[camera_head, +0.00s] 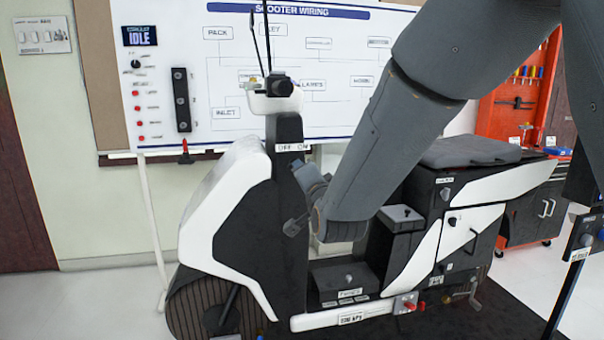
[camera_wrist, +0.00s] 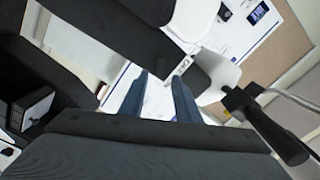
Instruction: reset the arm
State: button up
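My grey arm reaches down from the upper right in the head view, and its end is in front of the scooter's step-through gap. The scooter (camera_head: 225,210) is white and black and stands upright. In the wrist view its black column (camera_wrist: 105,25) and a dark handlebar grip (camera_wrist: 270,130) lie close around the fingers. I cannot tell whether the fingers touch the scooter.
A white wiring board (camera_head: 235,85) stands behind the scooter, with a display reading IDLE (camera_head: 140,36). The black seat (camera_head: 470,152) is right of my arm. A red tool cabinet (camera_head: 510,105) is at the back right. A dark post with a control box (camera_head: 585,235) stands at the right edge.

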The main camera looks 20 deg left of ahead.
jog(key=s+d+f+n+g+h+p, duration=0.1)
jog(key=s+d+f+g+h, duration=0.2)
jog(key=d, duration=0.5)
jog(key=s+d+f+n+g+h+p, duration=0.1)
jog(key=s+d+f+g+p, duration=0.15)
jog(key=d+f, duration=0.35)
jog(key=s+d+f+n+g+h+p, duration=0.1)
jog(key=s+d+f+g+h, duration=0.15)
jog(key=d, duration=0.65)
jog(key=s+d+f+n+g+p, duration=0.1)
jog(key=s+d+g, duration=0.1)
jog(key=s+d, duration=0.3)
jog(key=s+d+f+n+g+h, duration=0.1)
jog(key=s+d+g, duration=0.2)
jog(key=s, duration=0.8)
jog(key=s+d+f+n+g+h+p, duration=0.1)
jog(key=s+d+g, duration=0.1)
jog(key=s+d, duration=0.5)
jog(key=shift+s+d+f+n+g+p, duration=0.2)
jog(key=shift+s+f+n+g+p, duration=0.15)
jog(key=shift+s, duration=0.7)
